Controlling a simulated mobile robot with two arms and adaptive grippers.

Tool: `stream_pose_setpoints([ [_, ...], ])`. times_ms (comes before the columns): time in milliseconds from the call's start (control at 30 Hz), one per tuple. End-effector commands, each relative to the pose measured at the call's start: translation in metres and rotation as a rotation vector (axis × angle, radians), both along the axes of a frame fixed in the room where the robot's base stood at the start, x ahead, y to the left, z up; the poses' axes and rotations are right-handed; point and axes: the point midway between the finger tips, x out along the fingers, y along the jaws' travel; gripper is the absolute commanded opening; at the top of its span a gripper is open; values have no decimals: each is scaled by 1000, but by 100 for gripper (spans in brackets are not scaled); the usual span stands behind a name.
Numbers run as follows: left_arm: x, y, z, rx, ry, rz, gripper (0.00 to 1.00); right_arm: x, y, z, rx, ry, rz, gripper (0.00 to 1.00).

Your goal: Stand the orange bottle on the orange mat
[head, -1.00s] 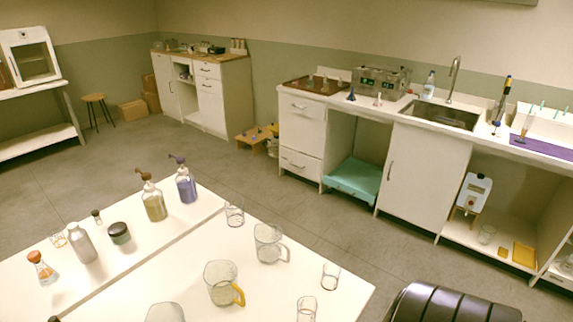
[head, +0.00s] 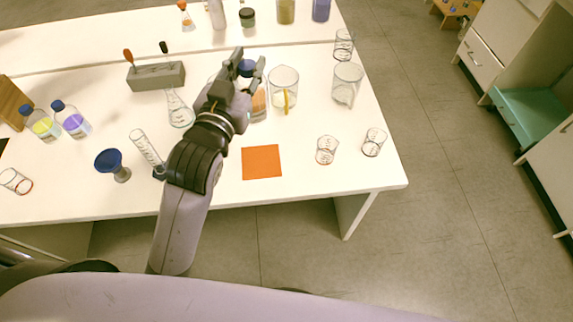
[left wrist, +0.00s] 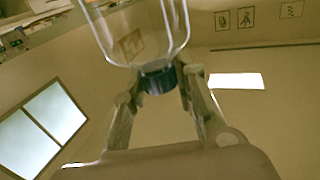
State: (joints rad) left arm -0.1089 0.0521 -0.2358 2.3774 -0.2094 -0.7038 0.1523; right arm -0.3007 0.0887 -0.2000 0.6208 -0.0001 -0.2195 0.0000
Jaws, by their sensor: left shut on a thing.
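My left gripper (head: 250,62) reaches over the white table and is shut on the blue cap of the orange bottle (head: 259,105). The bottle's orange lower part shows beside the gripper; the rest is hidden behind it. In the left wrist view the blue cap (left wrist: 157,79) sits between the fingertips, with clear glass extending above it in the picture. I cannot tell whether the bottle touches the table. The orange mat (head: 262,162) lies flat and bare near the table's front edge, nearer to me than the bottle. My right gripper is not in view.
A glass jug (head: 283,88) stands just right of the bottle, with a flask (head: 180,108) to its left. Two small beakers (head: 327,150) (head: 374,142) stand right of the mat. A blue funnel (head: 110,160) and a graduated cylinder (head: 146,147) stand left.

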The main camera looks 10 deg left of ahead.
Motion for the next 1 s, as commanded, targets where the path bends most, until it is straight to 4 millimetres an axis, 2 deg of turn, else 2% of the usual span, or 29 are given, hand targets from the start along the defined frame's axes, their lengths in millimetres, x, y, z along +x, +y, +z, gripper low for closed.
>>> stream_pose_setpoints([
  [133,0,0,-24,2,6,0,0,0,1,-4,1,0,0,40],
  [400,0,0,-96,1,6,-1,0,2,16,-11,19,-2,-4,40],
  [600,0,0,-139,-1,3,0,0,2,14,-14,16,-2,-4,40],
  [833,1,0,-158,0,-1,-1,0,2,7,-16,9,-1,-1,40],
  [1000,1,0,-184,-1,1,0,0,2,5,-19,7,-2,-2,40],
])
